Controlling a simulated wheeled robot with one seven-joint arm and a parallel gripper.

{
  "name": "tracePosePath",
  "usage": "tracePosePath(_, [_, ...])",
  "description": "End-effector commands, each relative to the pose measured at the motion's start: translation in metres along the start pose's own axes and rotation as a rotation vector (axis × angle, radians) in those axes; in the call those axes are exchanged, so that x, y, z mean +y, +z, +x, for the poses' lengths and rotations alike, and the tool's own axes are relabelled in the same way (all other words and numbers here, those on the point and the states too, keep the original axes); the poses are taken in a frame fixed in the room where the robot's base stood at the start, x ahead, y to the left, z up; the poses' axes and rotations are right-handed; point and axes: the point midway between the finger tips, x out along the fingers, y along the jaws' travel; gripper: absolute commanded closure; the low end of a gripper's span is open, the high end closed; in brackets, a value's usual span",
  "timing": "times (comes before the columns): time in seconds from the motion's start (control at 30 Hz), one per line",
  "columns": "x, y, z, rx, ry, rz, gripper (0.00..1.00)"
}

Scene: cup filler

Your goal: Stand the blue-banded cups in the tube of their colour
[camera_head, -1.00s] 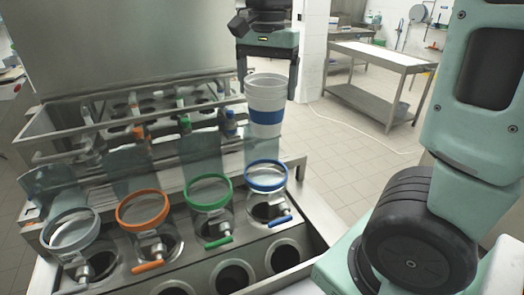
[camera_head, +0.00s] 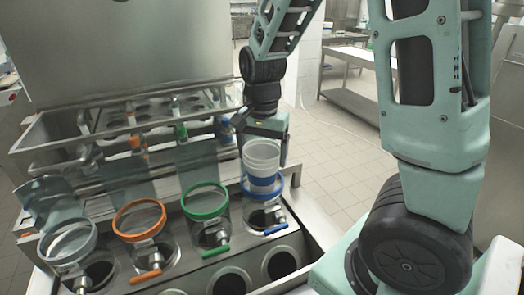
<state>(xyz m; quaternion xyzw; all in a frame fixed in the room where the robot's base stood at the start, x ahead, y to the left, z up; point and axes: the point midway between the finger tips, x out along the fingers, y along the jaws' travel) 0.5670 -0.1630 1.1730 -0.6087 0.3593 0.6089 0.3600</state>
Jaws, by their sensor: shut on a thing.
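My gripper (camera_head: 262,148) is shut on a white cup (camera_head: 262,158) with a blue band, held upright with its mouth up. The cup is at the blue-ringed tube (camera_head: 268,201) at the right end of the row. Whether the cup's bottom rests on anything is hidden. To the left stand the green-ringed tube (camera_head: 207,216), the orange-ringed tube (camera_head: 138,234) and a grey-ringed tube (camera_head: 68,250). No other blue-banded cup is clearly visible.
Each tube has a coloured lever below it, such as the blue lever (camera_head: 276,229). Round holes (camera_head: 282,262) line the front of the steel counter. Behind the tubes are clear flaps and a steel rail (camera_head: 70,150). Floor (camera_head: 345,150) is open to the right.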

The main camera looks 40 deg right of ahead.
Motion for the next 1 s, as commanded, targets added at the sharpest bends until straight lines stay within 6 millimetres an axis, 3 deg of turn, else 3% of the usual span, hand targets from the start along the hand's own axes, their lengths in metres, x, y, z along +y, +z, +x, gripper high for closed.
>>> tracePosePath(0.27, [0.000,0.000,0.003,0.000,0.000,0.000,0.38])
tracePosePath(0.3, [0.000,0.000,0.003,0.000,0.000,-0.001,0.10])
tracePosePath(0.33, [0.000,0.000,0.003,0.000,0.000,0.000,0.02])
tracePosePath(0.37, [0.000,0.000,0.003,0.000,0.000,-0.001,0.00])
tracePosePath(0.7, [-0.001,-0.001,-0.006,0.001,-0.004,-0.001,0.00])
tracePosePath(1.0, [-0.001,-0.001,-0.064,0.004,-0.008,-0.002,0.00])
